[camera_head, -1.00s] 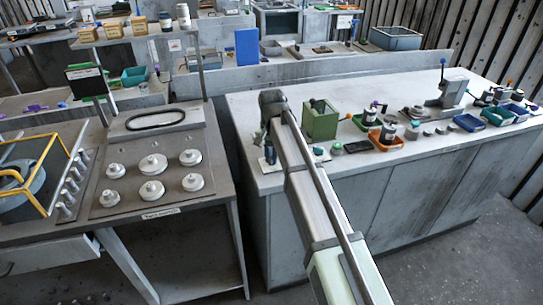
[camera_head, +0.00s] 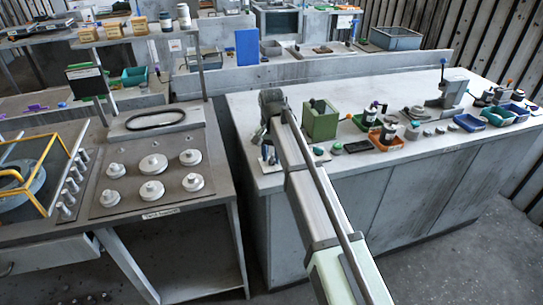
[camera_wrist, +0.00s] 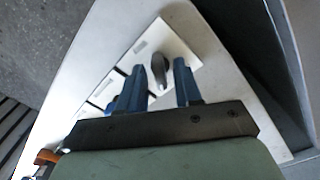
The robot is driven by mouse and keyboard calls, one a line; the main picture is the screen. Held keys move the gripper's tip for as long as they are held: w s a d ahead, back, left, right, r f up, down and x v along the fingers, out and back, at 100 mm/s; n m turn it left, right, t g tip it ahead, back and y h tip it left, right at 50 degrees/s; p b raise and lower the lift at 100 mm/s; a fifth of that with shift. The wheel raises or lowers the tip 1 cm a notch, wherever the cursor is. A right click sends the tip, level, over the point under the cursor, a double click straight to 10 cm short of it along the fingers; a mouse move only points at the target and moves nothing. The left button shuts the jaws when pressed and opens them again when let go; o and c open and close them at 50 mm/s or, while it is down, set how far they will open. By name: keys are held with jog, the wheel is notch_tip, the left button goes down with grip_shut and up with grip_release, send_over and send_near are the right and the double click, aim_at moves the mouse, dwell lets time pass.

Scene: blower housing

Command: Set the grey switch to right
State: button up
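The grey switch (camera_wrist: 158,72) is a rounded lever on a white plate (camera_wrist: 181,41) in the wrist view. My gripper (camera_wrist: 161,84) has two blue fingers set apart, one on each side of the switch as seen from above. In the head view my gripper (camera_head: 268,156) is low over the near left corner of the right workbench. The switch cannot be made out there.
Other white plates (camera_wrist: 105,90) lie left of the switch plate. In the head view a green box (camera_head: 320,122) stands just right of my gripper on the workbench (camera_head: 245,107). Several small trays, such as an orange one (camera_head: 385,143), lie farther right.

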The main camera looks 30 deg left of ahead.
aim_at(272, 157)
jog(key=shift+r, duration=2.85)
jog(key=s+d+f+g, duration=0.2)
jog(key=s+d+f, duration=0.5)
jog(key=s+d, duration=0.25)
jog(key=s+d+f+m+g, duration=0.1)
jog(key=s+d+f, duration=0.1)
jog(key=d+f, duration=1.3)
jog(key=s+d+f+g, duration=0.1)
jog(key=s+d+f, duration=0.1)
jog(key=d+f, duration=1.35)
jog(key=s+d+f+g, duration=0.1)
jog(key=s+d+f, duration=0.3)
jog(key=s+f, duration=0.2)
jog(key=s+d+f+g, duration=0.1)
jog(key=s+d+f, duration=0.4)
jog(key=s, duration=0.5)
jog(key=s+d+f+m, duration=0.1)
jog(key=s+d+f, duration=0.3)
jog(key=s+f, duration=0.3)
jog(key=shift+s+d+g, duration=0.25)
jog(key=shift+s+g, duration=0.15)
jog(key=shift+s, duration=0.45)
